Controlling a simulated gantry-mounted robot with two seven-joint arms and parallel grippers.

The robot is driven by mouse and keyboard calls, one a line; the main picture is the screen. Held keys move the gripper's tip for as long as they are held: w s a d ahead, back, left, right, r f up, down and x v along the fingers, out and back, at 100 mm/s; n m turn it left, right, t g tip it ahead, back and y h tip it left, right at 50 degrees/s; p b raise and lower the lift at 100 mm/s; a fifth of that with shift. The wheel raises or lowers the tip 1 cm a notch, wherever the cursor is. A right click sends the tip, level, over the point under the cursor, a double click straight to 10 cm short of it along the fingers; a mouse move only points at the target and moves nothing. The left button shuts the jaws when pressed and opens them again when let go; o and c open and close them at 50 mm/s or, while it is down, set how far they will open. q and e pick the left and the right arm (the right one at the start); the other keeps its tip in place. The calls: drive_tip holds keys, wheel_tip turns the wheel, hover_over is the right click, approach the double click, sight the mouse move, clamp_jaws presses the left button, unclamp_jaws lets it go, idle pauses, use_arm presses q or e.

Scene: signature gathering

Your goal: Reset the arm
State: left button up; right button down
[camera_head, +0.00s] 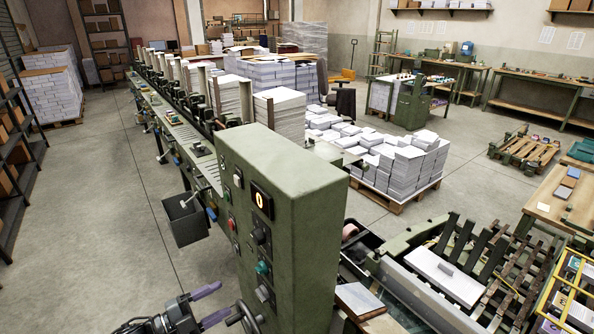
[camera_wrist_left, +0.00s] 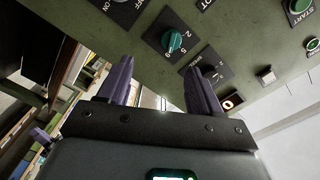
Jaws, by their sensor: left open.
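My left gripper (camera_head: 225,299) is at the bottom of the head view, just left of the green machine cabinet (camera_head: 295,210). Its two purple fingers are spread apart with nothing between them. In the left wrist view the open left gripper (camera_wrist_left: 158,65) faces the cabinet's control panel (camera_wrist_left: 135,30). A teal knob (camera_wrist_left: 172,41) lies beyond the fingers, and a dark knob (camera_wrist_left: 208,72) shows close to the right finger. I cannot tell whether that finger touches it.
A dark handwheel (camera_head: 246,318) is close by the left gripper. A grey bin (camera_head: 186,222) hangs on the machine's side. The cabinet stands upright to the gripper's right. Open concrete floor (camera_head: 95,215) lies to the left. Paper stacks (camera_head: 400,160) sit on a pallet behind.

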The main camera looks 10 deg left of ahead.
use_arm(q)
drive_tip(key=s+d+f+n+t+y, duration=0.1)
drive_tip(key=s+d+f+n+y, duration=0.2)
drive_tip(key=s+d+f+n, duration=0.9)
drive_tip(key=s+a+n+g+y, duration=0.4)
drive_tip(key=s+g+y, duration=0.1)
drive_tip(key=s, duration=0.4)
drive_tip(key=s+a+n+g+y, duration=0.3)
drive_tip(key=s+g+y, duration=0.15)
drive_tip(key=s, duration=0.55)
wheel_tip(320, 180, up, 33)
drive_tip(key=p, duration=3.3)
drive_tip(key=shift+w+f, duration=0.2)
drive_tip(key=shift+w, duration=0.05)
drive_tip(key=shift+g, duration=0.25)
